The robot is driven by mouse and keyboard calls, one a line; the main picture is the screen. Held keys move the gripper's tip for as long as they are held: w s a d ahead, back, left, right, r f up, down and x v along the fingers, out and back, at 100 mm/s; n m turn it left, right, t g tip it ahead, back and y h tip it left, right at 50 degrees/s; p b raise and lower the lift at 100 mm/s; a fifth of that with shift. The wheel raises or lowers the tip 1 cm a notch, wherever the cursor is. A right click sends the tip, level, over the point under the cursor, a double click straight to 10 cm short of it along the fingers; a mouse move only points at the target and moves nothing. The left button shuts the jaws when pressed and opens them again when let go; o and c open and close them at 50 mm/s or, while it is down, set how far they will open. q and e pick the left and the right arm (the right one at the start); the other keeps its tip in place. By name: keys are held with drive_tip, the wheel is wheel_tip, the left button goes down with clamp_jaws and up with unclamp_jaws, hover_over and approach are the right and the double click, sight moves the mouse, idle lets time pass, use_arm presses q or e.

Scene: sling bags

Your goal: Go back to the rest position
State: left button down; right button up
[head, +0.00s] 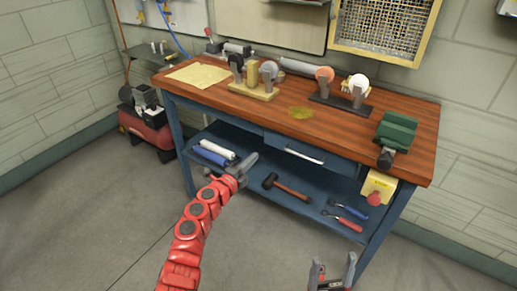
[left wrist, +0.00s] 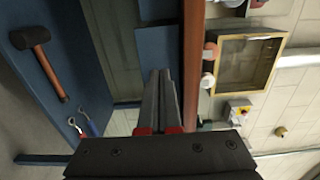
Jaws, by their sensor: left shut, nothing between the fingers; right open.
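My left arm reaches from the bottom of the head view toward the workbench. Its gripper (head: 252,160) is at the front of the bench, near the drawer and above the lower shelf. In the left wrist view the left gripper (left wrist: 161,74) has its two fingers side by side, shut, with nothing between them. My right gripper (head: 333,266) is low at the bottom of the head view, in front of the bench. Its fingers are apart and it is empty.
The workbench (head: 405,150) has a wooden top with a green vise (head: 396,132) and grinders. Its blue lower shelf holds a mallet (head: 287,187), pliers (head: 343,220) and rolls (head: 213,153). A red compressor (head: 150,130) stands at left. The floor in front is clear.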

use_arm(q)
drive_tip(key=shift+v, duration=1.2)
